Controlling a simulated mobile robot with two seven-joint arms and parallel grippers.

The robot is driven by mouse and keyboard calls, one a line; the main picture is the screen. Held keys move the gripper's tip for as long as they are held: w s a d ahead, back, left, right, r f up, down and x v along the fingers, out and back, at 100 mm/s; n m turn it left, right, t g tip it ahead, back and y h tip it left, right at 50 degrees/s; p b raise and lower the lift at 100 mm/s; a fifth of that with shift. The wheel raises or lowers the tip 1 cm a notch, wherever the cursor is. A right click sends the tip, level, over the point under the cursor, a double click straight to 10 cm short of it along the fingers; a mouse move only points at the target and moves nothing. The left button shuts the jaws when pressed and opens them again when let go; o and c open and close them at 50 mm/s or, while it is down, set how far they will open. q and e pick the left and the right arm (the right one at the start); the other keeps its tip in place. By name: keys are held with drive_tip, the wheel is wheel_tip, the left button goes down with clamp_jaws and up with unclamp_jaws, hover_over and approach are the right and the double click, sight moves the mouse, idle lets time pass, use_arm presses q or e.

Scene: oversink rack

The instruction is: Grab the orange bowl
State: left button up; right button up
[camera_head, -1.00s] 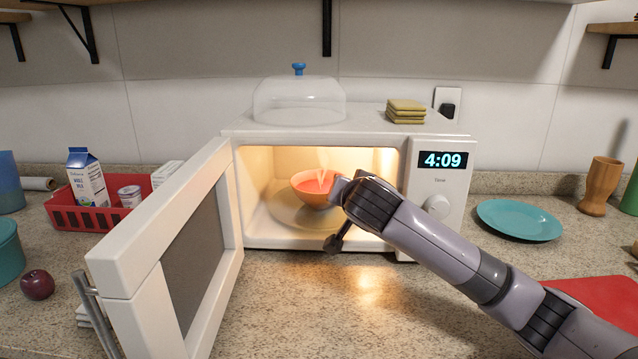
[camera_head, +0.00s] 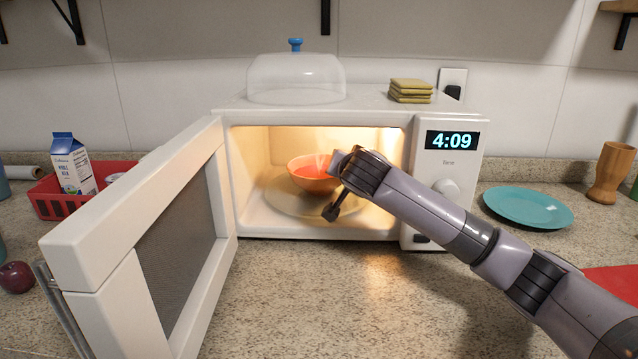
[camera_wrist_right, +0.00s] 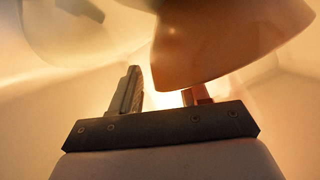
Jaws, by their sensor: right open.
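The orange bowl (camera_head: 308,181) sits on the round plate (camera_head: 285,204) inside the open, lit microwave (camera_head: 430,200). It holds something red, and light steam rises from it. My right arm reaches in from the right. My right gripper (camera_head: 336,187) is open at the bowl's right side, one finger by the rim and the other lower. In the right wrist view the bowl (camera_wrist_right: 220,40) fills the upper right and hides part of one finger of the gripper (camera_wrist_right: 163,88); the other finger stands clear. I cannot tell whether they touch. My left gripper is not in view.
The microwave door (camera_head: 140,240) stands open at the left, towards me. A clear cover (camera_head: 297,78) and sponges (camera_head: 411,91) lie on top. A teal plate (camera_head: 528,207) is at the right. A red basket (camera_head: 50,200) with a milk carton is at the left. The front counter is clear.

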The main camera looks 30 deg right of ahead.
drive_tip(key=shift+w+d+f, duration=0.15)
drive_tip(key=shift+w+d, duration=0.05)
drive_tip(key=shift+w, duration=0.2)
drive_tip(key=shift+c, duration=0.3)
clamp_jaws()
drive_tip(key=shift+r, duration=0.3)
